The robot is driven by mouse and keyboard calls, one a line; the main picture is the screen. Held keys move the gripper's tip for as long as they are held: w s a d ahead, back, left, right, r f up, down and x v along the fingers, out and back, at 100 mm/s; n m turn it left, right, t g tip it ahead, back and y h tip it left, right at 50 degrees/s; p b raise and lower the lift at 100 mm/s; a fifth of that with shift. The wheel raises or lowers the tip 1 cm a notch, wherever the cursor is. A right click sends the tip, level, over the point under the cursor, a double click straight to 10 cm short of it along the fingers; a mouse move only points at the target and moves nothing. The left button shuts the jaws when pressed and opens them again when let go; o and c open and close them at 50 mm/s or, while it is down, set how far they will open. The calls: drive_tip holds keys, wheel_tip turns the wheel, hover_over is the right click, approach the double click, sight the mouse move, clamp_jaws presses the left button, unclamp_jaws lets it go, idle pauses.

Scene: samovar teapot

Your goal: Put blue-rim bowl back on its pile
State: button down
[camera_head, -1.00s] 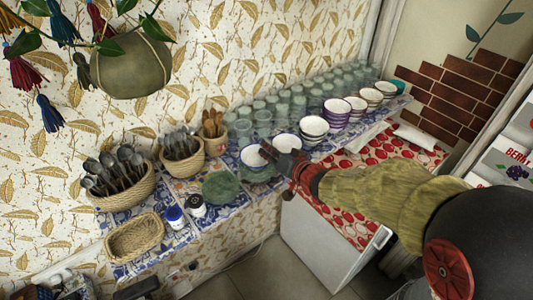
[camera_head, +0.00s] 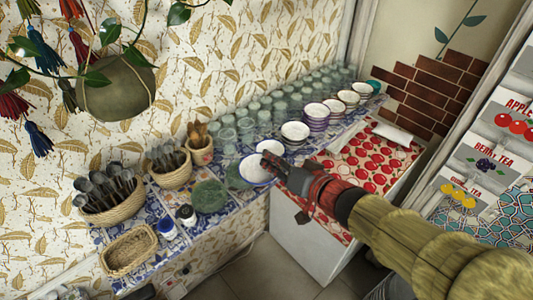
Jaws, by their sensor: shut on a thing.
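The blue-rim bowl (camera_head: 256,170), white inside with a thin blue rim, is at the front of the tiled shelf, left of my arm. My gripper (camera_head: 271,163) is shut on its right rim. The bowl looks slightly tilted, and I cannot tell whether it touches anything below. Another white bowl (camera_head: 270,150) sits just behind it. A row of bowl piles runs back to the right: a white-topped one (camera_head: 295,132), a purple-striped one (camera_head: 316,114) and several more. Which pile has matching blue rims is too small to tell.
Green plates (camera_head: 209,196) lie left of the held bowl. Many clear glasses (camera_head: 265,116) stand behind the bowls along the wall. Baskets of cutlery (camera_head: 111,198) and two small jars (camera_head: 166,228) are further left. A red-patterned cloth (camera_head: 372,160) covers the white cabinet right of the shelf.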

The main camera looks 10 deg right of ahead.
drive_tip(key=w+d+f+p, duration=0.1)
drive_tip(key=w+d+f, duration=0.1)
drive_tip(key=w, duration=0.4)
drive_tip(key=w+d+f+p, duration=0.1)
drive_tip(key=w+d+f, duration=0.1)
drive_tip(key=w, duration=0.4)
drive_tip(key=w+d+f+p, duration=0.2)
drive_tip(key=w, duration=0.4)
drive_tip(key=shift+d+f, duration=0.15)
drive_tip(key=shift+f, duration=0.25)
drive_tip(key=shift+w+r, duration=1.05)
drive_tip(key=shift+w, duration=0.05)
drive_tip(key=b, duration=0.5)
hover_over(280, 146)
wheel_tip(280, 146, down, 4)
drive_tip(key=shift+f+b, duration=0.4)
drive_tip(key=shift+f, duration=1.05)
drive_tip(key=c, duration=1.8)
unclamp_jaws()
